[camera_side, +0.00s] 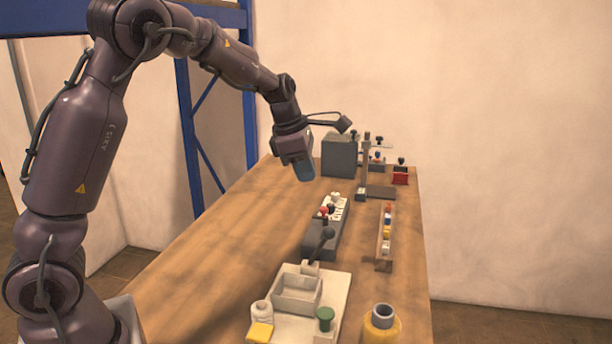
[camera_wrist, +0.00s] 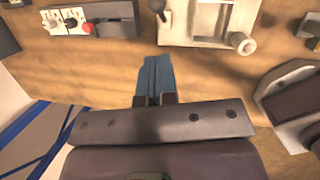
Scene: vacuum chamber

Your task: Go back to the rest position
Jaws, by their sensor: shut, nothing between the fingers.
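My gripper (camera_side: 303,170) hangs in the air over the wooden table (camera_side: 215,235), pointing down, above the area left of the dark control box. In the wrist view my gripper (camera_wrist: 157,62) shows with its blue-grey fingers together and nothing between them. It touches no object that I can see.
A rack of coloured pieces (camera_side: 384,240), a yellow-banded jar (camera_side: 381,322) and a grey block (camera_side: 338,157) stand nearby. The table's left side is clear.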

